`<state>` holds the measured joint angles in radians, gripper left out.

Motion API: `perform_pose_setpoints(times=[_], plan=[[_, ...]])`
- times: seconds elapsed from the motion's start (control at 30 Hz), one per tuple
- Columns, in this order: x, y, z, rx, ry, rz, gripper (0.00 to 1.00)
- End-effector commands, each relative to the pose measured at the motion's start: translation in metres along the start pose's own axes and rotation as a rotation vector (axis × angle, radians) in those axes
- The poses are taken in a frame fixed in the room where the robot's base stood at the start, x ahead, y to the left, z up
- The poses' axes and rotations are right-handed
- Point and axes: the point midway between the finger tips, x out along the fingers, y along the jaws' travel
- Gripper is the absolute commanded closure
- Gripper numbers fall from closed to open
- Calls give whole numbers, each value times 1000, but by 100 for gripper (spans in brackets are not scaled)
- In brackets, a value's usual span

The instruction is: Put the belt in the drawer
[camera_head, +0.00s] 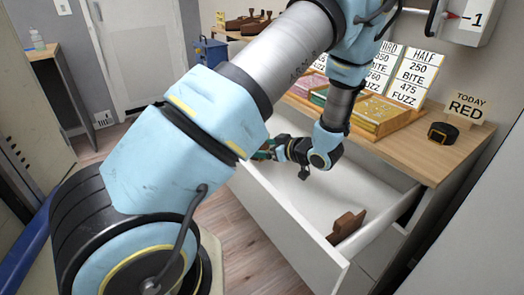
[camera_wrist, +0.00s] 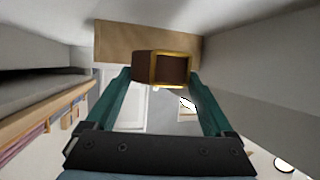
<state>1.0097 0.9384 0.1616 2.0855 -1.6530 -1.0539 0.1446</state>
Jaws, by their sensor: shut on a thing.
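My gripper (camera_head: 264,152) is at the far left part of the open white drawer (camera_head: 296,238), near its front panel; my arm hides part of this area. In the wrist view its green fingers (camera_wrist: 160,75) are shut on a brown thing with a square gold frame, which looks like a rolled brown belt with its buckle (camera_wrist: 143,67). In the head view the held thing is hidden. A dark rolled belt-like thing with a gold buckle (camera_head: 443,133) sits on the desk at right. A brown object (camera_head: 346,226) lies in the drawer's near right corner.
The wooden desk top (camera_head: 425,160) overhangs behind the drawer. It bears a tray of coloured cards (camera_head: 378,115), several price signs (camera_head: 415,75) and a "TODAY RED" sign (camera_head: 468,106). The middle of the drawer is clear. Wooden floor (camera_head: 235,220) lies in front.

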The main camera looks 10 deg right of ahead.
Motion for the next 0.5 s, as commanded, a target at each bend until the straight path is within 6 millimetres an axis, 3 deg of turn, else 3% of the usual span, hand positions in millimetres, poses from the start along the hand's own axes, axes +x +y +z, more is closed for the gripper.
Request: perform_pose_setpoints(times=[0.13, 0.5], plan=[[5, 0, 12, 1, 2, 0, 78], [7, 0, 16, -1, 1, 0, 78]])
